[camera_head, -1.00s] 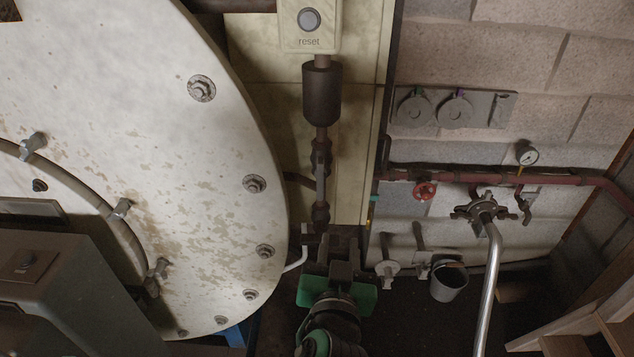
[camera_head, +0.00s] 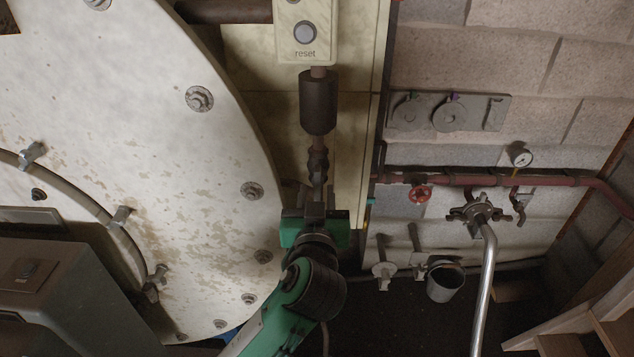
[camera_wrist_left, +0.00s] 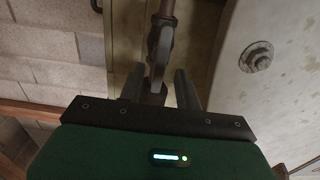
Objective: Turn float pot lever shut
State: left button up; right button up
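The float pot (camera_head: 318,102) is a dark upright cylinder on a vertical pipe below the reset box. Below it a dark valve (camera_head: 318,163) sits on the same pipe. In the left wrist view a grey lever (camera_wrist_left: 159,48) lies along this pipe, its end reaching toward the gap between my fingers. My left gripper (camera_head: 316,208) is just below the valve in the head view. In the left wrist view my left gripper (camera_wrist_left: 160,88) is open, one finger on each side of the lever's end, with visible gaps. Contact cannot be told. My right gripper is not in view.
A large pale round vessel (camera_head: 150,170) with bolts stands close on the left. A cream panel (camera_head: 350,120) is behind the pipe. To the right are a red handwheel (camera_head: 420,193), a gauge (camera_head: 521,157), a bucket (camera_head: 446,282) and a bent metal pipe (camera_head: 487,290).

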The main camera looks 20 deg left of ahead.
aim_at(317, 187)
pick_arm(q)
jog(key=shift+x, duration=1.15)
grip_shut()
